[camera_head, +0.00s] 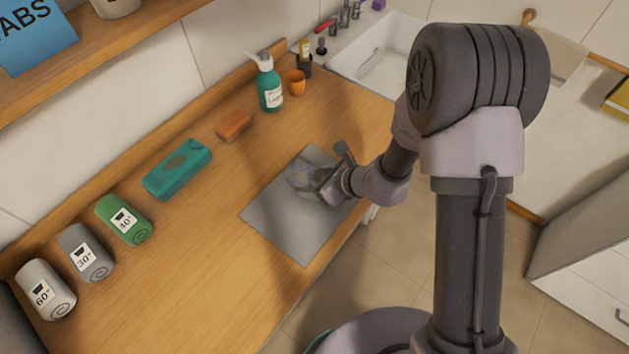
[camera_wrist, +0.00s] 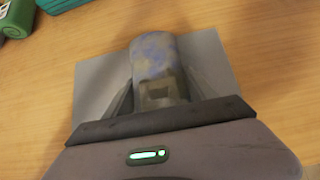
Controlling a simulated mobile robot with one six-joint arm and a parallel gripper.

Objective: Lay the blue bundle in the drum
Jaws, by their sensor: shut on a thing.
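My gripper (camera_head: 331,181) is over a grey mat (camera_head: 277,224) on the wooden counter. It is shut on a rolled, mottled blue-grey bundle (camera_head: 303,174). In the wrist view the bundle (camera_wrist: 155,56) stands out between the two fingers of my gripper (camera_wrist: 158,90), with the mat (camera_wrist: 92,89) behind it. Whether the bundle still touches the mat is hard to tell. I cannot make out a drum in either view.
Green (camera_head: 123,220), grey (camera_head: 86,253) and white (camera_head: 46,290) labelled rolls line the counter's left. A teal box (camera_head: 177,169), orange block (camera_head: 234,126), pump bottle (camera_head: 269,83) and orange cup (camera_head: 296,82) stand toward the back. A white sink (camera_head: 375,57) is beyond.

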